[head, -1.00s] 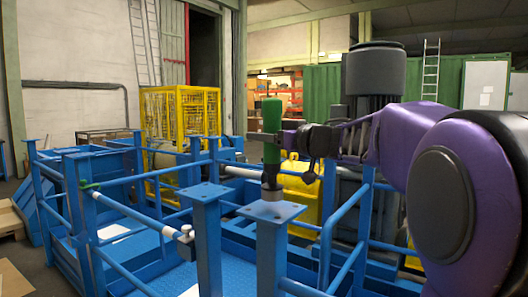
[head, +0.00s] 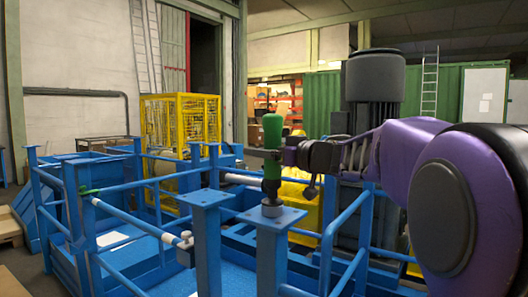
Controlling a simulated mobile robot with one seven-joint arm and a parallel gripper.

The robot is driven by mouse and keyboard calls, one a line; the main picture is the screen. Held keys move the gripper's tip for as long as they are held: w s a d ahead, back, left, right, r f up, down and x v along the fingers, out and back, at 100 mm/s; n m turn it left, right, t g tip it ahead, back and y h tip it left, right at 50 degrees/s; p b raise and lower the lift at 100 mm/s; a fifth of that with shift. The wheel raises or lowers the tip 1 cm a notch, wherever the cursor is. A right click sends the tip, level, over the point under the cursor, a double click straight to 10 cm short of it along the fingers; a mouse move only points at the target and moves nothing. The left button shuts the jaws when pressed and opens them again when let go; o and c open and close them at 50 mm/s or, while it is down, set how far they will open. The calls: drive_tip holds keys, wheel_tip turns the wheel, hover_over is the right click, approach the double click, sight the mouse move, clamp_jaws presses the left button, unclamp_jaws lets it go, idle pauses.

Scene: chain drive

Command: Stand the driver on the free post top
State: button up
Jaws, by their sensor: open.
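The driver (head: 272,133) has a green, rounded handle. It stands upright above the right near blue post top (head: 272,217), with its lower end at a grey round base on that plate. I cannot tell whether the base is part of the driver. My gripper (head: 274,160) comes in from the right at the driver's middle. It is open, with its dark fingers around or right beside the driver, and they hide part of it. The left near post top (head: 204,195) is a flat blue plate with nothing on it.
Blue railings surround the posts. A rail with a white band and a dark end (head: 185,242) runs close to the left post. A green piece (head: 88,191) sits on the left railing. A yellow cage (head: 180,120) and a large grey motor (head: 375,80) stand behind.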

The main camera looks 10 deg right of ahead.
drive_tip(key=v, duration=0.7)
drive_tip(key=shift+s, duration=0.2)
drive_tip(key=shift+w+d, duration=0.1)
drive_tip(key=shift+d, duration=0.05)
